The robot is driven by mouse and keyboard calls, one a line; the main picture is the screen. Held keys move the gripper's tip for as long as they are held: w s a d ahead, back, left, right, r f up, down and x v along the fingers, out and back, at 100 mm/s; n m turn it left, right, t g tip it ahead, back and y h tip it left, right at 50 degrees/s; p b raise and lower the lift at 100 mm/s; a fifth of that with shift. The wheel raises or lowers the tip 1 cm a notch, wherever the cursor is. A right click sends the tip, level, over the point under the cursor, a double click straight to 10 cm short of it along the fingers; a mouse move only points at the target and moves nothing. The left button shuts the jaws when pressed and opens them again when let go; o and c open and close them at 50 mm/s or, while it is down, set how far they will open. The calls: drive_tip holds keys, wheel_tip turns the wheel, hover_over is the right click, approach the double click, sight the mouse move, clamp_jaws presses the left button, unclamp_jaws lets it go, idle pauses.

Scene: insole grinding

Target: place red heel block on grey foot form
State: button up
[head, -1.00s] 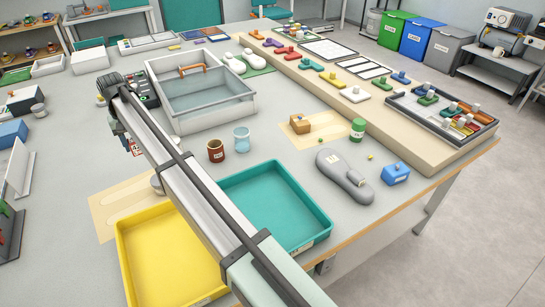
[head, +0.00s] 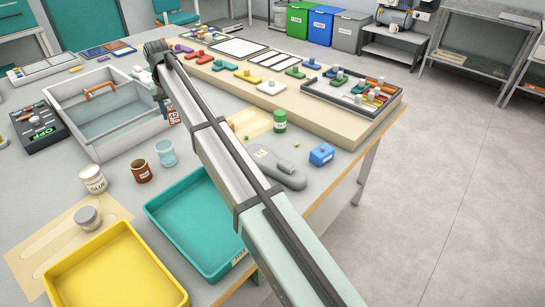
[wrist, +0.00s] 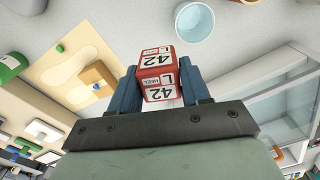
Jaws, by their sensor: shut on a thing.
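My gripper (wrist: 160,88) is shut on the red heel block (wrist: 157,60), a red cube with white labels reading "42 L HEEL", held between two blue fingers. In the head view the red heel block (head: 173,117) shows small beside the arm's far end, over the area between the grey sink tray and the beige mat. The grey foot form (head: 278,167) lies on the table to the right of the arm, partly covered by it. Its dark grey end appears at the top left of the wrist view (wrist: 27,5). The block is apart from the form.
A blue block (head: 321,155) and a green can (head: 280,121) stand near the form. A wooden block (wrist: 97,76) sits on a beige mat. A light blue cup (head: 165,153), a brown cup (head: 141,171) and a teal tray (head: 175,212) stand left of the arm.

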drive_tip(key=d+r+m, duration=0.3)
drive_tip(key=d+m, duration=0.1)
drive_tip(key=d, duration=2.5)
hover_over(281, 160)
drive_tip(key=shift+f, duration=5.9)
drive_tip(key=shift+f, duration=0.15)
drive_tip(key=o, duration=1.1)
